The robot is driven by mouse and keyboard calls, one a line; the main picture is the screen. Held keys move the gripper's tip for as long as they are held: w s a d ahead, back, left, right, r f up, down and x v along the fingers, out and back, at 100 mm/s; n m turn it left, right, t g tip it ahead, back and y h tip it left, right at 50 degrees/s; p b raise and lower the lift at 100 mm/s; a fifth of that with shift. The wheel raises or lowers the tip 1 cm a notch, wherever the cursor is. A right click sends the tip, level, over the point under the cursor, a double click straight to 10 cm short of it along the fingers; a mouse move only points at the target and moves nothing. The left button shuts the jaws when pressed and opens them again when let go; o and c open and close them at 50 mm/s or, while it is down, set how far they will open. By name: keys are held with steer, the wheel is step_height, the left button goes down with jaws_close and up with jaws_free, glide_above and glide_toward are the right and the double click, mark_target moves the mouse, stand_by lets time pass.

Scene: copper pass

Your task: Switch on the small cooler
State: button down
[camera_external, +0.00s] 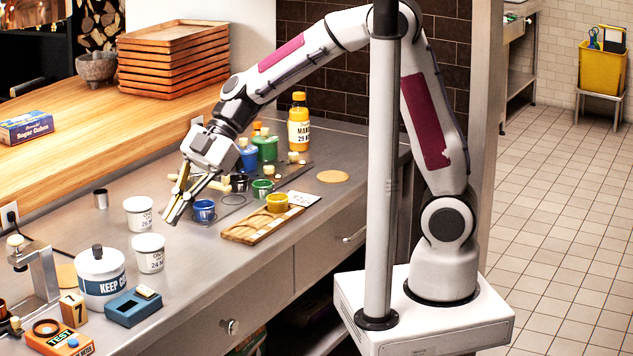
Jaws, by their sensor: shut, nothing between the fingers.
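A white round tub with a dark knob on its lid and a blue band reading "KEEP C…" (103,287) stands at the front left of the steel counter; it looks like the small cooler. A blue box (130,310) with a cream block on its top sits just right of it; I cannot tell whether the two are joined or whether the block is a switch. My gripper (172,215) is shut and empty, pointing down over the counter behind and right of the tub, well apart from it. Its fingers are close to a small blue cup (204,210) in this view.
Two white labelled tubs (150,253) stand between my gripper and the cooler. An orange tester (57,339), a number block (74,309) and a metal stand (38,272) are at the left. Cups, a wooden tray (245,232) and a yellow bottle (298,125) are at the right.

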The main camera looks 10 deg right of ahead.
steer(key=shift+a, duration=0.1)
stand_by(0.3)
glide_above(145, 291)
steer(key=w+d, duration=0.1)
steer(key=d, duration=0.1)
steer(key=f, duration=0.7)
steer(key=shift+w+a+f, duration=0.1)
steer(key=shift+a, duration=0.15)
steer(key=shift+w+f, duration=0.25)
steer(key=shift+f, duration=0.7)
steer(key=shift+w+a+f, duration=0.1)
steer(key=shift+a+f, duration=0.1)
steer(key=shift+f, duration=0.65)
